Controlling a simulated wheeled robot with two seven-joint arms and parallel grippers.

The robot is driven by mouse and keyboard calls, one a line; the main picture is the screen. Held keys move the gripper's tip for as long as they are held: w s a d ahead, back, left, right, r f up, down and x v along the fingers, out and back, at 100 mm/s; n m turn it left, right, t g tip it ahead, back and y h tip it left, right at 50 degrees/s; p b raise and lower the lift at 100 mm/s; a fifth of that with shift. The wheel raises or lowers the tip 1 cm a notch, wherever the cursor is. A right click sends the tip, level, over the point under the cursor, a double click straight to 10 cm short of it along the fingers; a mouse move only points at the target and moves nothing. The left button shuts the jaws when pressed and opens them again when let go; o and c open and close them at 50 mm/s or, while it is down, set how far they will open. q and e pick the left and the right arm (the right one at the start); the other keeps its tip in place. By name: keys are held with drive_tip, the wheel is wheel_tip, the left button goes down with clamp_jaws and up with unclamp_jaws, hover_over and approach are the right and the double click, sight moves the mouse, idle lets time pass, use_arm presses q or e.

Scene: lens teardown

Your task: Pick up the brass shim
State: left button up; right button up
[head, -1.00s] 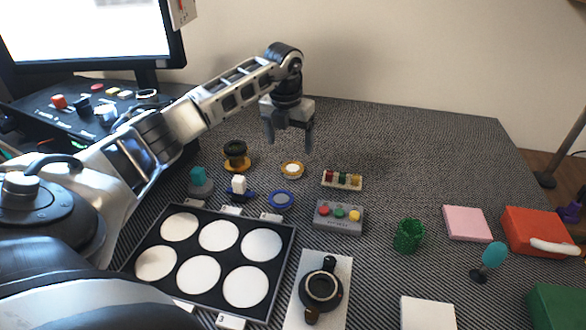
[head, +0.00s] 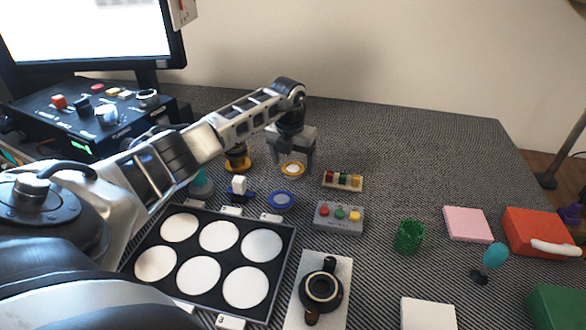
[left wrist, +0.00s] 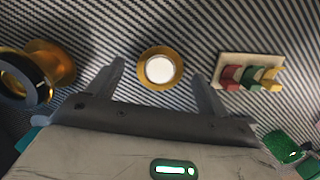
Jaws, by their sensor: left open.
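The brass shim, a gold ring with a white centre, lies flat on the striped mat in the head view (head: 292,170). It also shows in the left wrist view (left wrist: 160,69). My left gripper (head: 292,165) is open and points down over it. In the left wrist view the shim lies between the two fingertips (left wrist: 158,72), apart from both. My right gripper is in neither view.
A dark and gold cylinder (head: 237,160) stands left of the shim. A blue ring (head: 281,200) lies in front, near a grey button box (head: 339,217). A block with coloured pieces (head: 342,181) is to the right. A tray (head: 287,246) with white discs lies nearer. The back right is clear.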

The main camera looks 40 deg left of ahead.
use_arm(q)
drive_tip(key=shift+f, duration=0.25)
idle(0.4)
drive_tip(key=c, duration=1)
